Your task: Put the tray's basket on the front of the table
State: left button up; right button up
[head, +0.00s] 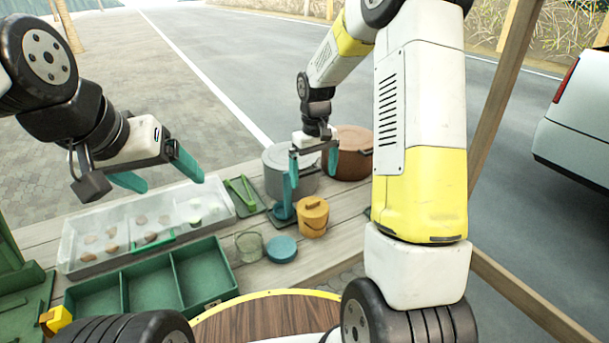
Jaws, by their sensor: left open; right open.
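An orange basket-like bucket with a lid and handle (313,217) stands upright on the wooden table (345,240); I cannot tell whether its base is on the tray. My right gripper (312,175) is open and empty, pointing down above and behind the bucket, in front of the pots. My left gripper (160,178) is open and empty above the clear bin (75,240), which holds several small brownish pieces.
A green three-compartment box (172,248) lies at the front left. A glass (249,246) and teal disc (282,249) stand left of the bucket. My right arm hides the table's right side.

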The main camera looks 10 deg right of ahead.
jog(key=s+r+m+t, duration=0.1)
jog(key=s+r, duration=0.3)
jog(key=r, duration=0.3)
jog(key=s+r+t, duration=0.2)
jog(key=s+r, duration=0.3)
jog(key=r, duration=0.1)
jog(key=s+r+m+t+y, duration=0.1)
jog(key=s+r, duration=0.2)
jog(key=s, duration=0.5)
jog(key=s+a+r+m+t+y, duration=0.1)
jog(key=s+r+t, duration=0.1)
jog(key=s, duration=0.5)
jog(key=shift+s+r, duration=0.35)
jog(key=shift+r, duration=0.15)
